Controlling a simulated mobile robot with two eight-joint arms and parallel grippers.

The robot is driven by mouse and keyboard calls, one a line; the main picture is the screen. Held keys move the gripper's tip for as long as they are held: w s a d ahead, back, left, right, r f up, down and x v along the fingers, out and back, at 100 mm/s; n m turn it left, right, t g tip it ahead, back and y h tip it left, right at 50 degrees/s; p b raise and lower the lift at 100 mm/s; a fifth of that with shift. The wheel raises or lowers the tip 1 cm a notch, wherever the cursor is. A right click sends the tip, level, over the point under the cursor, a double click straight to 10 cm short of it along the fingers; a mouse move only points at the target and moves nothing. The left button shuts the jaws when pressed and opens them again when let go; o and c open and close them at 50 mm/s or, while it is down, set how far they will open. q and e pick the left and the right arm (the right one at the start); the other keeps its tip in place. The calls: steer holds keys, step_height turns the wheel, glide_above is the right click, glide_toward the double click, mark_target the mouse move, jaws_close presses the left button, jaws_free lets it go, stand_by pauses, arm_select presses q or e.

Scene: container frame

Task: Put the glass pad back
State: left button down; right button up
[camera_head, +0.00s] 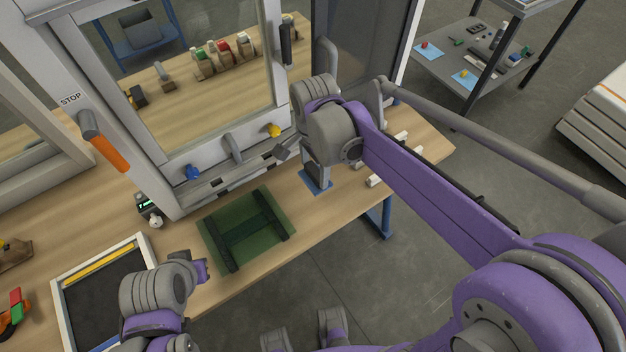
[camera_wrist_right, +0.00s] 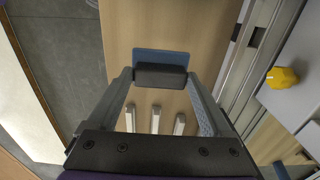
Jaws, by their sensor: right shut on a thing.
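My right gripper (camera_head: 316,174) points down at the table right of the green pane. In the right wrist view my right gripper (camera_wrist_right: 160,80) is shut on a dark grey block (camera_wrist_right: 161,75), which I take to be the glass pad. Behind the block lies a flat blue mat (camera_wrist_right: 160,56), also visible in the head view (camera_head: 322,190) beneath the gripper. I cannot tell whether the block touches the mat. A green see-through pane with dark bars (camera_head: 217,229) lies to the left. My left gripper (camera_head: 203,271) is near the table's front edge; its fingers are unclear.
Several white blocks (camera_head: 375,181) lie right of the mat; they also show in the right wrist view (camera_wrist_right: 156,119). A windowed machine front (camera_head: 225,175) with blue and yellow knobs stands behind. A white-framed black tray (camera_head: 95,300) is at left. The table's front edge is near.

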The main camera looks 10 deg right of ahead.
mark_target(314, 182)
arm_select(q)
steer(key=shift+s+f, duration=0.1)
steer(key=shift+f, duration=0.25)
arm_select(e)
step_height(314, 182, down, 6)
steer(key=shift+f, duration=0.25)
arm_select(q)
steer(key=shift+b, duration=0.3)
arm_select(e)
steer(key=shift+f, duration=0.1)
steer(key=o, duration=1)
steer(key=shift+c, duration=0.2)
arm_select(q)
steer(key=shift+r, duration=0.1)
arm_select(e)
steer(key=shift+r, duration=0.2)
arm_select(q)
steer(key=shift+r+p, duration=0.6)
steer(key=shift+p, duration=0.05)
arm_select(e)
step_height(314, 182, up, 12)
steer(key=shift+f, duration=0.1)
steer(key=s+d+f+n+t, duration=0.2)
steer(key=s+d+f+n, duration=0.1)
steer(key=s+n, duration=0.4)
steer(key=s+d+f+n+t, duration=0.3)
steer(key=s+f+n, duration=0.2)
steer(key=s+n, duration=0.2)
steer(key=shift+s+d, duration=0.4)
steer(key=shift+s, duration=0.05)
